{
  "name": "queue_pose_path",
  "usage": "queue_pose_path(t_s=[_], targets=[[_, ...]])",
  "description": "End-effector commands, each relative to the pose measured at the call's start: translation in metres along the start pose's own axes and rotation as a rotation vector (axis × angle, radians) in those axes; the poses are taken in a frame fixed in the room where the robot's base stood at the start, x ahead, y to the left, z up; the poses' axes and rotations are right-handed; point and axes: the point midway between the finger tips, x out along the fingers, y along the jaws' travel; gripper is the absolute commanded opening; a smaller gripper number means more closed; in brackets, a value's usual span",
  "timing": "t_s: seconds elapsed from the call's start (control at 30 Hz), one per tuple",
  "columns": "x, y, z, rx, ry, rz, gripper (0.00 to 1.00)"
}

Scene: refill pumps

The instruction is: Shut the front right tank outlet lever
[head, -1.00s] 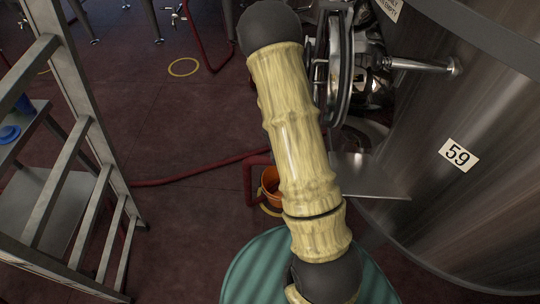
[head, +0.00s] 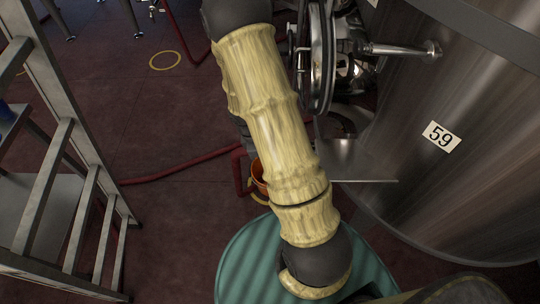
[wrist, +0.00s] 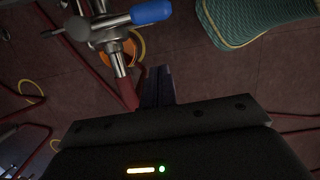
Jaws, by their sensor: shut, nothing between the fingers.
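In the wrist view a steel valve (wrist: 101,31) stands at the upper left, with a blue-tipped lever (wrist: 151,12) sticking out to the right. A red hose end (wrist: 128,93) is joined below the valve body. My gripper (wrist: 158,72) is shut and empty, with its dark fingers just right of the hose end and below the lever tip; I see no contact with the lever. In the head view the steel tank labelled 59 (head: 480,130) fills the right side. My arm hides the outlet and lever there.
An orange bucket (head: 259,178) stands on the floor behind my arm and shows behind the valve in the wrist view (wrist: 121,47). A metal ladder (head: 85,150) stands at the left. A red hose (head: 180,172) crosses the floor. A round manway door (head: 318,55) juts from the tank.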

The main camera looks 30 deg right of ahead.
Motion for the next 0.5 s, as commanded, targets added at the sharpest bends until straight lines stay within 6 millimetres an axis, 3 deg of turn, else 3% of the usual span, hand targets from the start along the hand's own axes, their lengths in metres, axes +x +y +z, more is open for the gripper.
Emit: queue_pose_path(t_s=[0.23,0.5], targets=[[-0.050,0.001,0.000,-0.002,0.002,0.004,0.00],[-0.069,0.000,-0.001,-0.005,0.000,0.001,0.00]])
